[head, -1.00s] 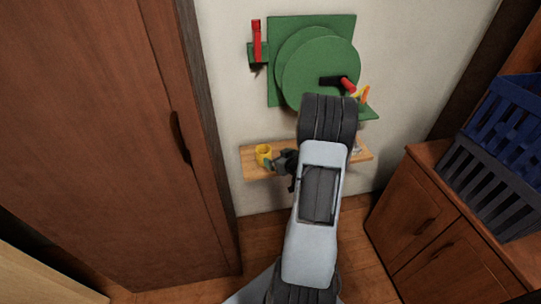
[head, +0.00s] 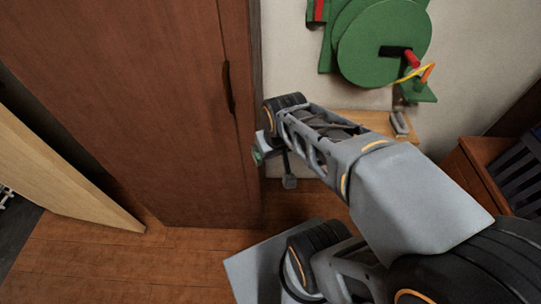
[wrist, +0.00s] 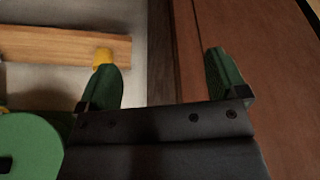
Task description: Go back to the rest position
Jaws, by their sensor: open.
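My gripper (wrist: 162,62) is open, with two green-padded fingers apart and nothing between them in the wrist view. In the head view my gripper (head: 260,152) shows small at the end of my arm, in front of the brown wardrobe's right edge and partly hidden by the wrist. My arm reaches from the lower right toward the upper left.
The tall brown wardrobe (head: 150,110) stands close on the left. A wooden shelf (head: 372,122) on the wall carries a grey object (head: 399,123). A green disc device (head: 375,50) hangs above.

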